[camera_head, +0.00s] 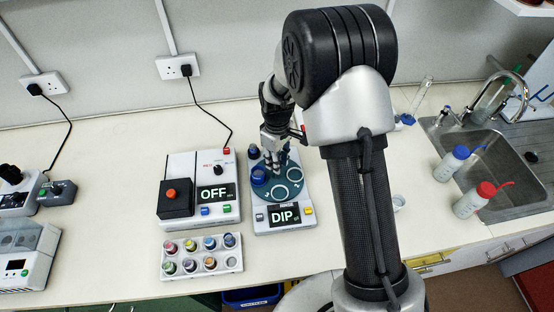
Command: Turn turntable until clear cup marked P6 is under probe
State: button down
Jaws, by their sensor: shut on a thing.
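The round teal turntable (282,192) sits on a pale base unit whose display (285,215) reads DIP. Pale round rings show on its top. A blue ring-shaped piece (260,175) is at its left side, and a dark blue part (253,151) stands behind that. My gripper (274,165) points down at the back middle of the turntable and is shut on a part there; the fingers hide most of it. No P6 mark can be read at this size, and I cannot make out the probe for certain.
Left of the turntable is a white device (226,168) with an OFF display. In front of it is a white rack (221,262) with several colour-capped vials. A sink (480,185) and wash bottles (475,201) are at the right. My arm hides the bench right of the turntable.

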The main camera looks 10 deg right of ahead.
dwell(0.3)
jog(key=c, duration=1.3)
grip_release()
jog(key=shift+c, duration=0.2)
notch_tip(320, 180, up, 12)
